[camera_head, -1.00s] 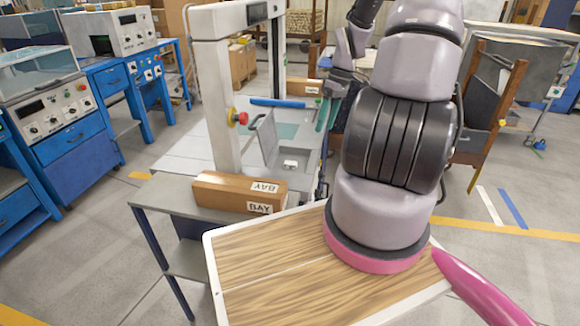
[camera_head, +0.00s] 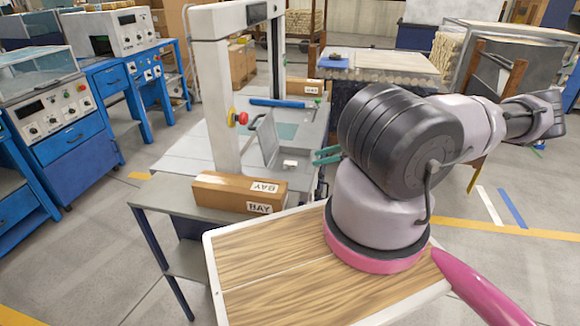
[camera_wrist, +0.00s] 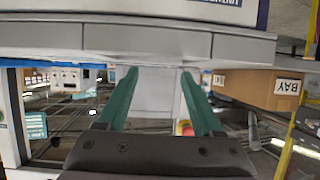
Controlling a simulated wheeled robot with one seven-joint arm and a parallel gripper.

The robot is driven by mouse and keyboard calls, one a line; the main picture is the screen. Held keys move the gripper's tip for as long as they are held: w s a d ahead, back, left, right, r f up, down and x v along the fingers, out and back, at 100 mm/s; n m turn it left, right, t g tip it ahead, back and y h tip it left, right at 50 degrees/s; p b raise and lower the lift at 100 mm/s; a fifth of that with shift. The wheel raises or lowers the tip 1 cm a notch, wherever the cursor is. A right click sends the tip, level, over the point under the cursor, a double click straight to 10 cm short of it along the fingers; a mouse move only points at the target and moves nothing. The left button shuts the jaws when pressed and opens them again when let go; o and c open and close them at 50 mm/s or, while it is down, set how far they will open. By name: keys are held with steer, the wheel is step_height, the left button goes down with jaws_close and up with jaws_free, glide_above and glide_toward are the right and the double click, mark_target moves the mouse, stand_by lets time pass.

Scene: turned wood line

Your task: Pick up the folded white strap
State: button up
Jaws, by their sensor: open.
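A small white item (camera_head: 290,164), which may be the folded white strap, lies on the grey machine table near the foot of the upright panel; its folds are too small to make out. My gripper (camera_head: 316,158) has teal fingers, points left and is to the right of the white item, apart from it. In the wrist view my gripper (camera_wrist: 158,72) is open with nothing between its fingers. I cannot pick out the strap in the wrist view.
The machine's pale upright frame (camera_head: 217,100) stands left of the white item, with a red stop button (camera_head: 241,118). A grey panel (camera_head: 262,143) stands beside the item. A brown BAY box (camera_head: 240,192) is in front; a blue bar (camera_head: 283,102) lies behind.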

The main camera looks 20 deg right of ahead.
mark_target(292, 163)
steer(key=x, duration=1)
steer(key=shift+w+a, duration=0.2)
steer(key=shift+w, duration=0.2)
jaws_close()
